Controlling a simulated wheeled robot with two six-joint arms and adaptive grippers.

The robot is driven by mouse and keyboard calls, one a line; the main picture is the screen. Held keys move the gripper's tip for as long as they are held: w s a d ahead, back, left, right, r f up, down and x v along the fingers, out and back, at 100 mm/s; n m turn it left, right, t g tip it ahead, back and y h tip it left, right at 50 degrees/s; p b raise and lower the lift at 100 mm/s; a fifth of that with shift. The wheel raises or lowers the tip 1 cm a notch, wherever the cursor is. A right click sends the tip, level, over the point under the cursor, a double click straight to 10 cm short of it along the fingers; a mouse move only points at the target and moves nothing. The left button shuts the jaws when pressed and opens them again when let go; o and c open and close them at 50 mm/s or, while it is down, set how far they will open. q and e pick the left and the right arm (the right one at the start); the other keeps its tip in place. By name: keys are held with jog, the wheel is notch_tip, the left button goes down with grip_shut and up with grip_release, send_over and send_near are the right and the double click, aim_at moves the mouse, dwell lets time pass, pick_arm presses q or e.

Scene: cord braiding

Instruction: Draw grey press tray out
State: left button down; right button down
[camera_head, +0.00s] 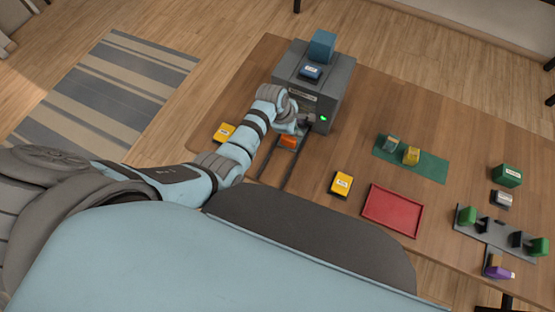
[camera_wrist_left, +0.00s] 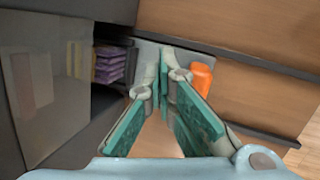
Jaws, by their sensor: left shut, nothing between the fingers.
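The grey press (camera_head: 316,85) stands at the back of the table, with two dark rails (camera_head: 267,156) running out from its front. An orange rounded piece (camera_head: 288,141) is at the rails near the press front; it also shows in the left wrist view (camera_wrist_left: 201,78), right of the fingers. My left gripper (camera_head: 300,127) is at the press front. In the left wrist view my left gripper (camera_wrist_left: 168,60) is shut and empty, beside a light grey part (camera_wrist_left: 146,52) that may be the tray. The fingers hide much of it. My right gripper is not in view.
Purple packs (camera_wrist_left: 112,66) sit inside the dark opening. Yellow boxes (camera_head: 223,132) (camera_head: 342,184) lie either side of the rails. A red tray (camera_head: 391,211), a green mat (camera_head: 428,167) and a grey fixture (camera_head: 492,236) are to the right.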

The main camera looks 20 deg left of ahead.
aim_at(290, 139)
pick_arm(q)
jog(key=shift+s+a+f, duration=0.1)
jog(key=shift+s+f, duration=0.05)
jog(key=shift+s, duration=1.4)
jog(key=shift+s+a, duration=0.15)
jog(key=shift+s, duration=1.9)
jog(key=shift+s+a, duration=0.1)
jog(key=shift+s, duration=2.55)
jog(key=shift+w, duration=0.6)
notch_tip(290, 139, up, 7)
